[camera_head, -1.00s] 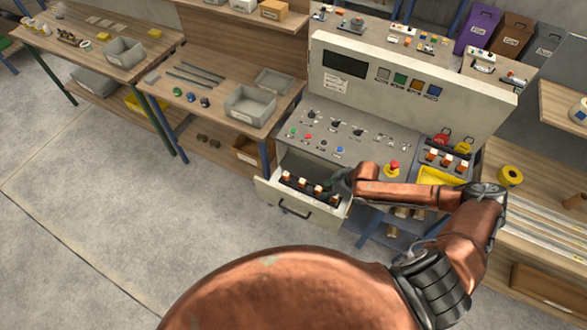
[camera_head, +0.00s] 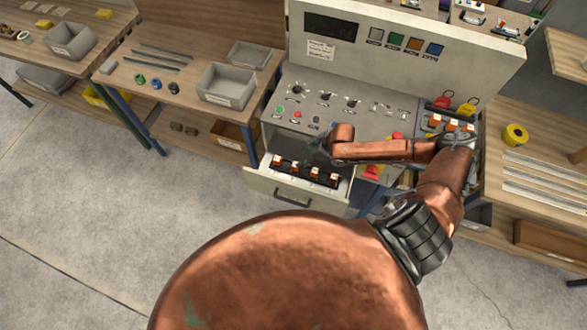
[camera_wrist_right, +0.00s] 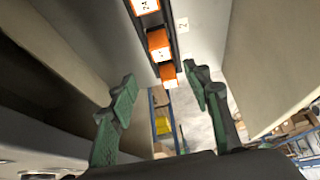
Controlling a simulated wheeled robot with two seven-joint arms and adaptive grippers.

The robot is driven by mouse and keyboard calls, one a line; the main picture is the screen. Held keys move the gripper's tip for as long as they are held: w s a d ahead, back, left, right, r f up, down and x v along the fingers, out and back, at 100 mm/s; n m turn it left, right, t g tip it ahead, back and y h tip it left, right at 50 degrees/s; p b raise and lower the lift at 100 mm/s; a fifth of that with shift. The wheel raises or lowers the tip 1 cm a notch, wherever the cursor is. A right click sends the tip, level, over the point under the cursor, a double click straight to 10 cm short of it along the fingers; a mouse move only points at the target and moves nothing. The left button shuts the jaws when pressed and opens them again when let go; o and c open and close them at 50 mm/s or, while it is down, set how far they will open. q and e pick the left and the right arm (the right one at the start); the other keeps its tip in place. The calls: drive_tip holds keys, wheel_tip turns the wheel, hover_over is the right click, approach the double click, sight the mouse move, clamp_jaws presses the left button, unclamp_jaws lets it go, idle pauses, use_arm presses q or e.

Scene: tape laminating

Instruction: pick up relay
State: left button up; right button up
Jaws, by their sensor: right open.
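Several orange-and-white relays (camera_head: 314,173) stand in a row on a dark rail in the open drawer (camera_head: 296,192) below the sloped control panel. In the right wrist view, three orange relays (camera_wrist_right: 158,45) show on the rail, with white labels on top. My right gripper (camera_head: 316,152) is over the back of the drawer, behind the relay row in the picture. In the wrist view its two green-grey fingers (camera_wrist_right: 160,76) are spread apart with nothing between them, and the end relay shows beyond the gap. The arm hides part of the panel. My left gripper is not in view.
The control panel (camera_head: 350,116) with knobs and buttons rises behind the drawer. More orange-and-white relays (camera_head: 452,125) sit at its right side. A grey bin (camera_head: 226,86) stands on the left table. A yellow tape roll (camera_head: 515,135) lies on the right table.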

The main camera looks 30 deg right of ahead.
drive_tip(key=x, duration=0.3)
drive_tip(key=s+b+x, duration=0.1)
drive_tip(key=shift+w+d+f, duration=0.1)
drive_tip(key=shift+w+f, duration=0.1)
drive_tip(key=shift+f, duration=0.35)
drive_tip(key=x, duration=0.3)
drive_tip(key=shift+f, duration=0.2)
drive_tip(key=shift+w+a+f, duration=0.15)
drive_tip(key=shift+a+f, duration=0.15)
drive_tip(key=shift+f, duration=0.1)
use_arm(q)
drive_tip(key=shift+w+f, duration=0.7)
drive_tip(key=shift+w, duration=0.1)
use_arm(e)
drive_tip(key=shift+c, duration=0.7)
clamp_jaws()
